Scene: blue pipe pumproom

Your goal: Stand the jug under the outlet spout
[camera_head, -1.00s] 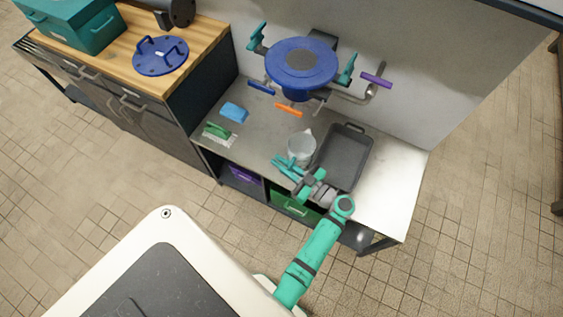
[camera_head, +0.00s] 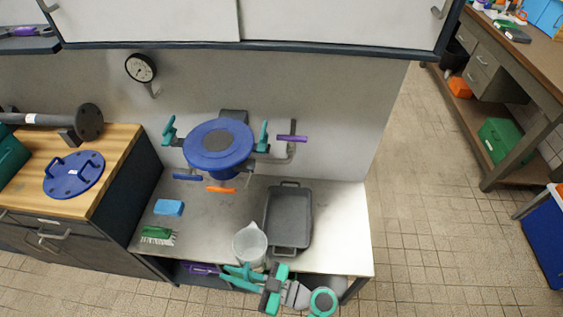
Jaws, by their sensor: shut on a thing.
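A clear, pale jug (camera_head: 250,245) is at the front of the grey metal bench, left of a dark tray. My gripper (camera_head: 244,268) reaches from the front edge and is shut on the near side of the jug; the exact grip is partly hidden by the green fingers. The jug looks upright; I cannot tell whether its base touches the bench.
The dark tray (camera_head: 289,219) stands right of the jug. A blue sponge (camera_head: 169,208) and a green brush (camera_head: 157,233) lie at left. An orange handle (camera_head: 221,190) and a purple handle (camera_head: 292,139) stick out from the pipework.

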